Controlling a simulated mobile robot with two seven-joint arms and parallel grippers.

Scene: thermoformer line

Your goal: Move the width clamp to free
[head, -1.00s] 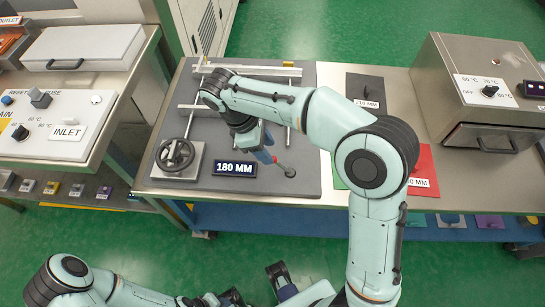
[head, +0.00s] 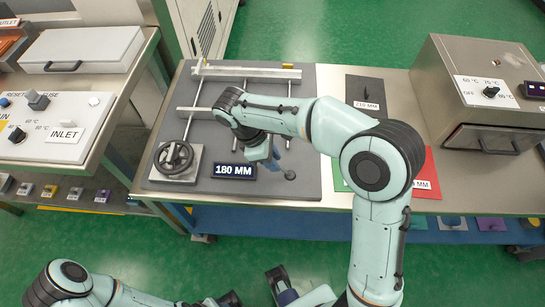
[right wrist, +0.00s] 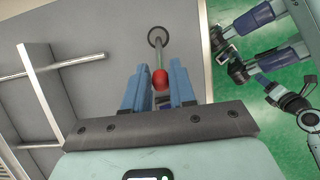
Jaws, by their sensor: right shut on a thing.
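The width clamp is a short lever with a red knob (right wrist: 160,80) and a grey shaft that runs to a dark round pivot (right wrist: 157,38). The pivot also shows in the head view (head: 290,175), on the grey plate, right of the 180 MM display (head: 235,171). My right gripper (right wrist: 160,92) is shut on the red knob, a blue finger on each side of it. In the head view the right gripper (head: 270,158) hides the knob and most of the lever. Parts of my left arm show at the bottom edge; its finger state is unclear.
A black handwheel (head: 174,157) stands left of the display. Metal guide rails (head: 245,73) cross the plate (head: 318,170) behind the gripper. Black (head: 366,88) and red (head: 424,160) patches lie to the right, beside a steel heater box (head: 490,90). An INLET panel (head: 68,134) is at left.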

